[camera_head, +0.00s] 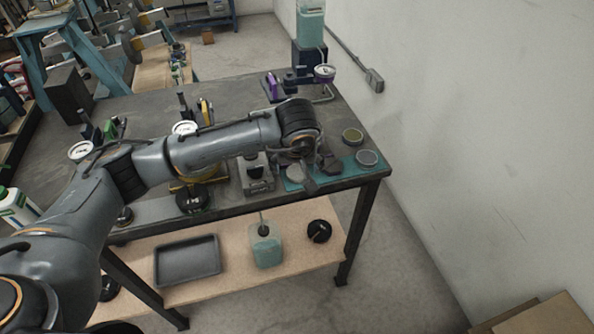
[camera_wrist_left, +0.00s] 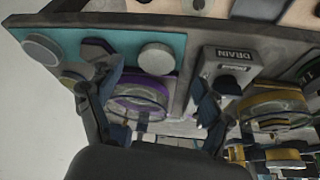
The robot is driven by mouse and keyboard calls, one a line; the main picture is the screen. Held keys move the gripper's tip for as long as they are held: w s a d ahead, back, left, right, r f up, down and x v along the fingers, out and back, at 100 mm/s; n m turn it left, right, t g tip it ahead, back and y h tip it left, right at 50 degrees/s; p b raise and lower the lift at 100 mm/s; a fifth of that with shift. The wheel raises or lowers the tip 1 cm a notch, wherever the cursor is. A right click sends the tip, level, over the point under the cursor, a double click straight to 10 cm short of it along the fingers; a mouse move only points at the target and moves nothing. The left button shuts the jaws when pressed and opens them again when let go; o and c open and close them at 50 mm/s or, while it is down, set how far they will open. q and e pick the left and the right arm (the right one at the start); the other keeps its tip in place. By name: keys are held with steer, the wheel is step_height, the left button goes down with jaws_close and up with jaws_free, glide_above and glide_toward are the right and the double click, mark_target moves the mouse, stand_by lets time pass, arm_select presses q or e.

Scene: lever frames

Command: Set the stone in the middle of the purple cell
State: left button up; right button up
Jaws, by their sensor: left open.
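A teal mat (camera_head: 345,167) lies at the table's right front corner; it also shows in the left wrist view (camera_wrist_left: 75,36). A pale round piece (camera_head: 296,172), also in the wrist view (camera_wrist_left: 157,57), sits on it. I cannot tell for sure that this is the stone. A dark flat shape (camera_head: 331,164) lies to its right. A purple ring (camera_wrist_left: 140,100) shows in the wrist view between my fingers; I cannot tell whether it is the purple cell. My left gripper (camera_head: 307,172) is open and empty over the mat, close to the pale piece. My right gripper is out of view.
Olive (camera_head: 352,135) and grey (camera_head: 367,157) round dishes stand at the mat's right side. A DRAIN box (camera_wrist_left: 225,68) stands beside the mat. A wall (camera_head: 470,130) closes the right side.

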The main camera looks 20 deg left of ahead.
mark_target(297, 173)
arm_select(q)
steer(key=shift+w+f+p, duration=0.25)
steer(key=shift+f+p, duration=0.05)
steer(key=x, duration=0.2)
steer(key=p+x, duration=0.1)
steer(key=shift+w+a+f, duration=0.15)
steer(key=shift+w+f, duration=0.05)
steer(key=shift+w, duration=0.2)
steer(key=shift+w+f, duration=0.15)
steer(key=shift+f, duration=0.2)
steer(key=shift+c, duration=0.2)
steer(key=c, duration=1.2)
steer(key=shift+r, duration=0.1)
steer(key=shift+c, duration=0.2)
